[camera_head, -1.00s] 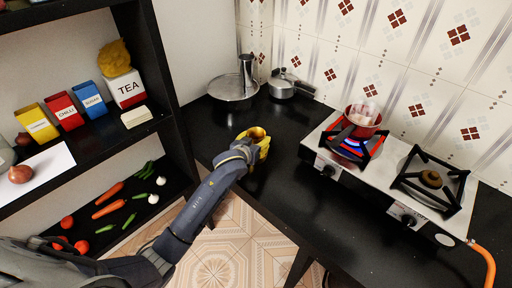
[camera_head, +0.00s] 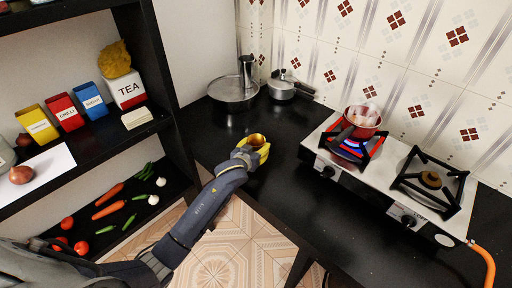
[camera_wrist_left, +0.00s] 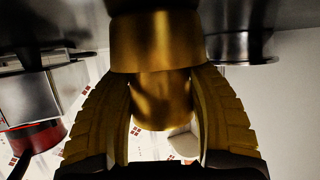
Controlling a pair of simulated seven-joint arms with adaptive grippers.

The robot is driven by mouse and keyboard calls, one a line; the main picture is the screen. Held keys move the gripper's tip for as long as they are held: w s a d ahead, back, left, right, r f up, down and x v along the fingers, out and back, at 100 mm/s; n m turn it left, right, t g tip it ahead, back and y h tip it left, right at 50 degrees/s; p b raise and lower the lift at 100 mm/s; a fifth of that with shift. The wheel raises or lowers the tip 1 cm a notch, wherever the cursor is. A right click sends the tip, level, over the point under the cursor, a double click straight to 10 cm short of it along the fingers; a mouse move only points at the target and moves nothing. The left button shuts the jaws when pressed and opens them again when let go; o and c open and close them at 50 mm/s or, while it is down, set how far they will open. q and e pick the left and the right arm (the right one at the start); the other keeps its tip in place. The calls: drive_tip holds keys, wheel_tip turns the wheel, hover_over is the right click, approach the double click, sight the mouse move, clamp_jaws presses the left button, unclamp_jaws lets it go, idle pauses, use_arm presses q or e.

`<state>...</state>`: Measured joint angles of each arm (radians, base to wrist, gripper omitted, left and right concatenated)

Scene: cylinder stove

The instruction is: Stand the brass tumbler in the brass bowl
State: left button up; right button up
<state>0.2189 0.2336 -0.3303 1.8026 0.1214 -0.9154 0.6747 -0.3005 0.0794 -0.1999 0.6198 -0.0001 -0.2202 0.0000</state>
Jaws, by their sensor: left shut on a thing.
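My left gripper (camera_head: 259,150), with yellow fingers, is over the black counter left of the stove. It is shut on a brass piece, which I take to be the brass tumbler (camera_wrist_left: 162,100); its sides show between the fingers in the left wrist view. A wider brass band (camera_wrist_left: 155,42) adjoins it there, perhaps the brass bowl; I cannot tell whether the two touch or are nested. In the head view a round brass opening (camera_head: 256,139) shows just beyond the fingers. No separate brass bowl shows elsewhere. My right gripper is out of view.
A steel dish with an upright cylinder (camera_head: 232,92) and a lidded steel pot (camera_head: 283,86) stand at the back. The stove (camera_head: 385,178) is to the right, with a red pan (camera_head: 363,117) over a lit burner. The counter (camera_head: 288,195) in front is clear.

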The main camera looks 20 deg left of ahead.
use_arm(q)
drive_tip(key=shift+s+f, duration=0.2)
drive_tip(key=shift+f, duration=0.4)
drive_tip(key=shift+s+f, duration=0.15)
drive_tip(key=shift+f, duration=0.45)
drive_tip(key=o, duration=1.2)
drive_tip(key=shift+r, duration=0.3)
drive_tip(key=shift+s+d+r, duration=0.1)
drive_tip(key=shift+r, duration=0.15)
drive_tip(key=v, duration=0.5)
drive_tip(key=r+v, duration=0.1)
drive_tip(key=v, duration=0.5)
drive_tip(key=shift+r, duration=0.2)
